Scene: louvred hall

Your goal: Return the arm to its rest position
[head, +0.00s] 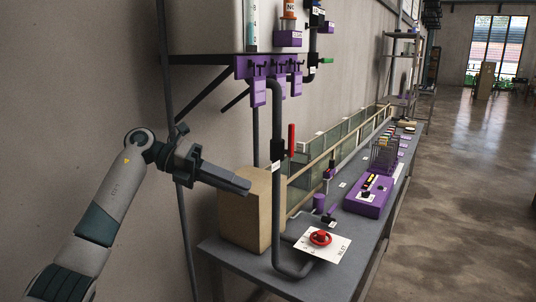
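My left arm comes in from the lower left, with its forearm raised. My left gripper (248,185) points right, in front of the wall and close to the cardboard-coloured box (258,208) in the picture. Its fingers are seen from the side and overlap, so I cannot tell if they are open or shut. No object shows between them. My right gripper is not in view.
A grey bench (262,268) runs into the distance. On it are a dark vertical pipe (278,190), a red handwheel (320,238), a purple device (368,196) and glass tanks (345,132). Purple valves (258,90) hang above. The floor (455,200) at right is open.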

